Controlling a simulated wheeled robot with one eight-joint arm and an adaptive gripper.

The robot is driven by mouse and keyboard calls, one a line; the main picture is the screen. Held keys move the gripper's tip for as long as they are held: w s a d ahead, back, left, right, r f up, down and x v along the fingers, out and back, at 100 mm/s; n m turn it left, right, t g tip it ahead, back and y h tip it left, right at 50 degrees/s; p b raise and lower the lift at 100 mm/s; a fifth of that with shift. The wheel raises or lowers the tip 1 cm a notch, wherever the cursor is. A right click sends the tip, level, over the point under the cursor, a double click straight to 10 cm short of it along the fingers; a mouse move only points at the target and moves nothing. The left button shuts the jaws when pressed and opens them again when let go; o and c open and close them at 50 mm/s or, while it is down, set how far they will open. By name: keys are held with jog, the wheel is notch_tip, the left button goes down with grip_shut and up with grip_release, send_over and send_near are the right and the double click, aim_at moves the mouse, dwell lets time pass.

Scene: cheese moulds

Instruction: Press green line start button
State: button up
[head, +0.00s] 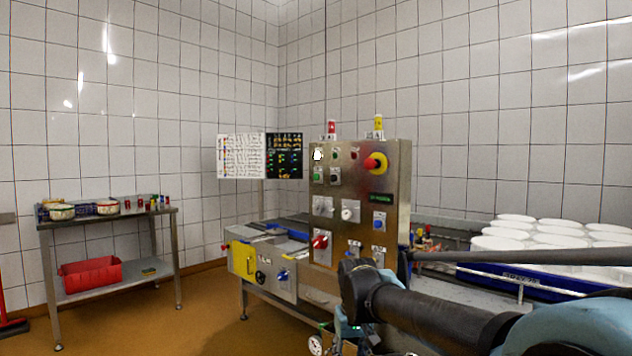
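A steel control panel (350,215) stands upright in the middle of the head view. A small green button (318,174) sits on its left side, below a white-lit button (317,155). Labels are too small to read. My dark arm (430,315) comes in from the lower right, in front of the panel's lower right part. Blue-grey and dark parts hang below its elbow at the bottom edge. I cannot make out gripper fingers there, nor whether they are open or shut. Nothing of mine touches the green buttons.
The panel also bears a red-and-yellow emergency stop (376,164), a red knob (320,242) and a blue button (379,222). White moulds (515,235) stand on the right. A steel table (110,214) with a red bin (91,274) is at left. Floor between is clear.

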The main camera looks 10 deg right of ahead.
grip_shut()
dwell(1.4)
